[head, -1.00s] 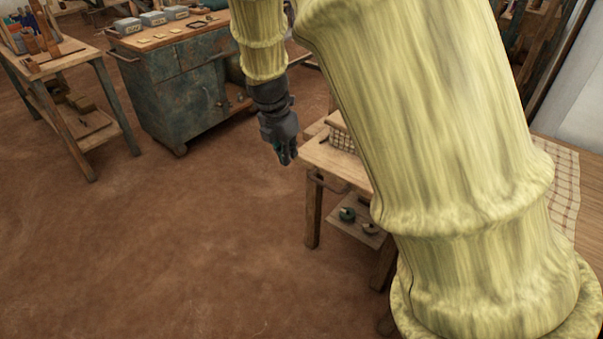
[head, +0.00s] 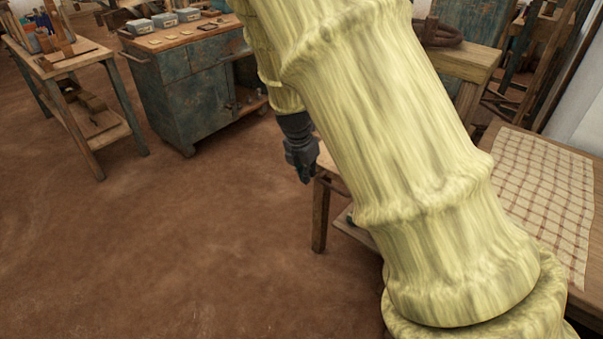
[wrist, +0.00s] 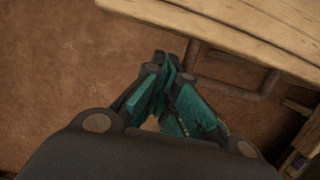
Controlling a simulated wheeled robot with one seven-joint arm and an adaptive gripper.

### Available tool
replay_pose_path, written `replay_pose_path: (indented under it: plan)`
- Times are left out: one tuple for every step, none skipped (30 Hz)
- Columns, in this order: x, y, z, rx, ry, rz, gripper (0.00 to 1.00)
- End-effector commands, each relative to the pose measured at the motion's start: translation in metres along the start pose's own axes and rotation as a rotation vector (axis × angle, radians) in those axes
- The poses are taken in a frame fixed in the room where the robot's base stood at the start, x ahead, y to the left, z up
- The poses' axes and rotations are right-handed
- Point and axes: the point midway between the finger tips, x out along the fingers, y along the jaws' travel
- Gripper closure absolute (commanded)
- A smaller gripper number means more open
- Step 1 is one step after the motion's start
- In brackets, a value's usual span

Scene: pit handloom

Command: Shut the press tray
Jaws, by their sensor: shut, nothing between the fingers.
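My gripper (head: 303,176) hangs pointing down just off the near left corner of a wooden table (head: 328,168), which my arm mostly hides. In the wrist view its teal-padded fingers (wrist: 172,68) are together and empty. There a dark U-shaped handle (wrist: 233,90) juts out from below the edge of the wooden top (wrist: 235,22). The fingertips appear just left of the handle; I cannot tell whether they touch it. The handle may belong to the press tray, but the tray's body is not clearly visible and I cannot tell how far out it is.
A cloth-covered table (head: 480,188) stands at the right. A blue-green cabinet (head: 190,95) with grey boxes on top stands at the back left, beside a wooden bench (head: 75,62). The brown floor (head: 190,250) is clear at left and in front.

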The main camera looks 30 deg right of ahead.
Motion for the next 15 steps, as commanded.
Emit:
replay_pose_path:
  plan:
    - [0.002,-0.001,0.005,0.001,0.001,-0.002,1.0]
    - [0.003,-0.001,0.007,0.001,0.001,-0.002,1.0]
    - [0.003,-0.001,0.01,0.001,0.001,-0.002,1.0]
    - [0.004,-0.001,0.011,0.001,0.001,-0.002,1.0]
    - [0.004,-0.001,0.013,0.001,0.001,-0.002,1.0]
    - [0.004,-0.001,0.014,0.001,0.001,-0.002,1.0]
    - [0.004,-0.001,0.015,0.001,0.001,-0.001,1.0]
    - [0.004,-0.001,0.015,0.001,0.001,-0.001,1.0]
    - [0.004,-0.001,0.016,0.0,0.001,-0.001,1.0]
    - [0.004,-0.001,0.016,0.0,0.001,-0.001,1.0]
    - [0.004,-0.001,0.016,0.0,0.001,-0.001,1.0]
    - [0.004,-0.001,0.016,0.0,0.001,-0.001,1.0]
    - [0.004,-0.001,0.016,0.0,0.001,-0.001,1.0]
    - [0.004,-0.001,0.016,0.0,0.001,-0.001,1.0]
    - [0.004,-0.001,0.016,0.0,0.001,-0.001,1.0]
